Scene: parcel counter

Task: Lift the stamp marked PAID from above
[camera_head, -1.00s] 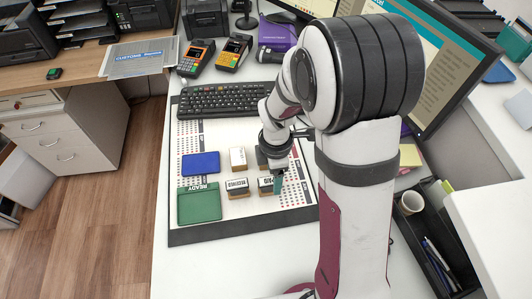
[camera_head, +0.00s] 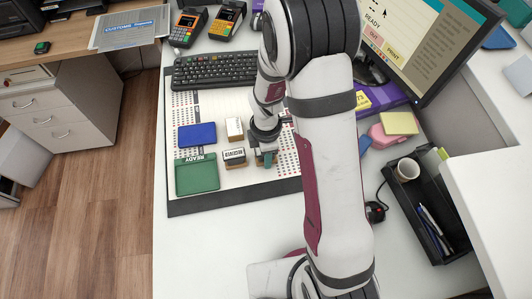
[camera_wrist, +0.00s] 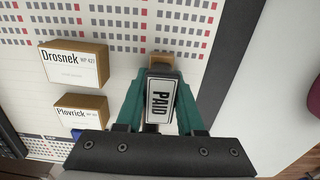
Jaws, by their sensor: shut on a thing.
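The stamp marked PAID (camera_wrist: 159,103) shows in the wrist view with a white label, dark frame and a wooden part at its far end. My gripper (camera_wrist: 160,88) has its two teal fingers on either side of it, shut on it. In the head view my gripper (camera_head: 266,157) points down at the right end of the stamp group and hides most of this stamp. I cannot tell whether the stamp still touches the mat.
A keyboard (camera_head: 214,70) is behind. The mat's front strip (camera_head: 235,197) is clear.

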